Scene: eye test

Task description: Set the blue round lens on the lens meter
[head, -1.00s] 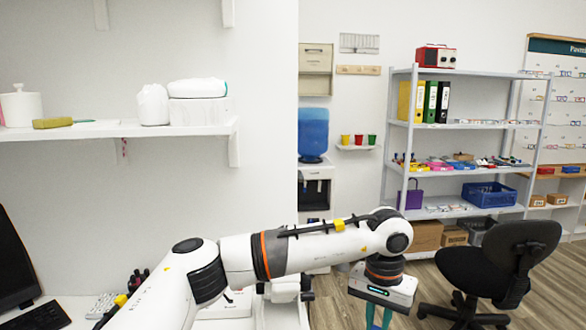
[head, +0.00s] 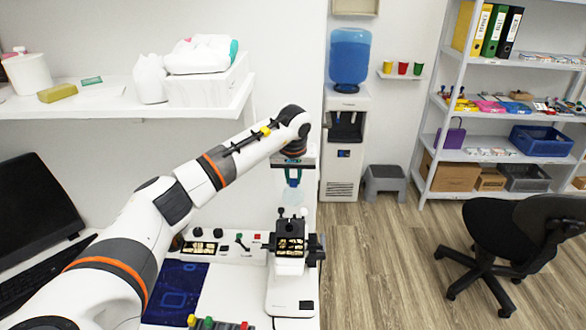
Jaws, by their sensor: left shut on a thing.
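My left gripper (head: 293,180) hangs from the arm that comes in from the left, its teal fingers pointing down. It is shut on the blue round lens (head: 292,195), which shows only as a small, pale, see-through shape below the fingertips. The lens meter (head: 291,285) is a white device with a black upper part, standing on the white desk at lower middle. In the picture the gripper and the lens are above it, with a gap between. My right gripper is not in view.
A white panel with knobs (head: 215,247) and a dark blue mat (head: 176,292) lie left of the meter. A laptop (head: 35,215) stands at far left. A white shelf (head: 120,108) hangs above the desk. A water cooler (head: 343,150) and black chair (head: 510,235) are beyond.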

